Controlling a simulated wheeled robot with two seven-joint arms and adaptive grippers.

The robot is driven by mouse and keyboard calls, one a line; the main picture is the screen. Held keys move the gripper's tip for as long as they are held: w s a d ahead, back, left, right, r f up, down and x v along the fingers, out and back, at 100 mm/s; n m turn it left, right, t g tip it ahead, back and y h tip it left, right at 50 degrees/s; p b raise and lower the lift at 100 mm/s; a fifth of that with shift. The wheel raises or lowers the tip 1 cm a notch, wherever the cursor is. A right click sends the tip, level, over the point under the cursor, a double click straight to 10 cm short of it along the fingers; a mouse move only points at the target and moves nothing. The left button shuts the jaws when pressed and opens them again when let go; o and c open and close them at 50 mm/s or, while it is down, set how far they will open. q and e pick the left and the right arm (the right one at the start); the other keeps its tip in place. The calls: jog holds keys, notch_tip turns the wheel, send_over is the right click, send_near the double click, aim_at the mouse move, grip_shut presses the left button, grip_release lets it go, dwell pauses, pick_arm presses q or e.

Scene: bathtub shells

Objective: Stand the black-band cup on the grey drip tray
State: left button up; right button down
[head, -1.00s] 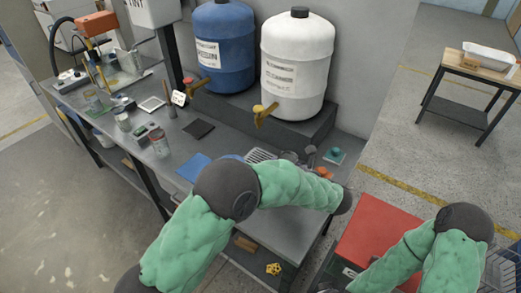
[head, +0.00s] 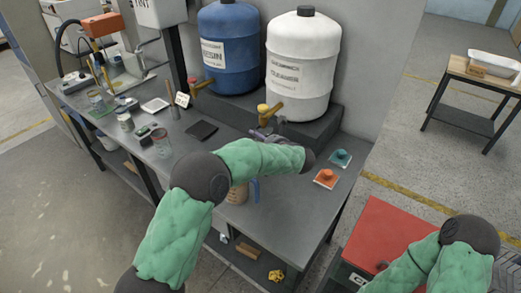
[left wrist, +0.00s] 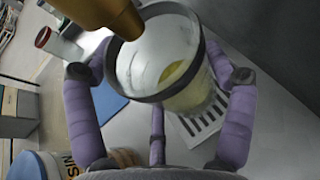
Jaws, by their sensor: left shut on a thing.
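In the left wrist view, the clear cup with a black band at its rim (left wrist: 190,82) is between the purple fingers of my left gripper (left wrist: 160,100), which is shut on it. The cup holds some yellowish content. A brass tap (left wrist: 108,14) is close to its rim and overlaps it in the picture. The slotted grey drip tray (left wrist: 205,122) shows partly behind the cup. I cannot tell the height between them. In the head view, my left gripper (head: 268,136) is small by the white drum's tap; my arm hides the tray. My right gripper is out of view.
The white drum (head: 302,65) and blue drum (head: 230,50) stand on a dark ledge behind the bench. A brownish beaker (head: 238,194) stands near the front. Orange (head: 325,177) and teal (head: 341,157) items lie at right. The bench front (head: 285,210) is clear.

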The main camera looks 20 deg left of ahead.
pick_arm(q)
jog(key=shift+w+a+f+b, duration=0.1)
jog(key=shift+f+b, duration=0.4)
jog(key=shift+f, duration=0.4)
jog(key=shift+w+a+f+b, duration=0.1)
jog(key=shift+f+b, duration=0.35)
jog(key=shift+f, duration=0.4)
jog(key=shift+f, duration=0.1)
jog(key=shift+f, duration=0.1)
jog(key=o, duration=1.2)
jog(key=shift+s, duration=0.1)
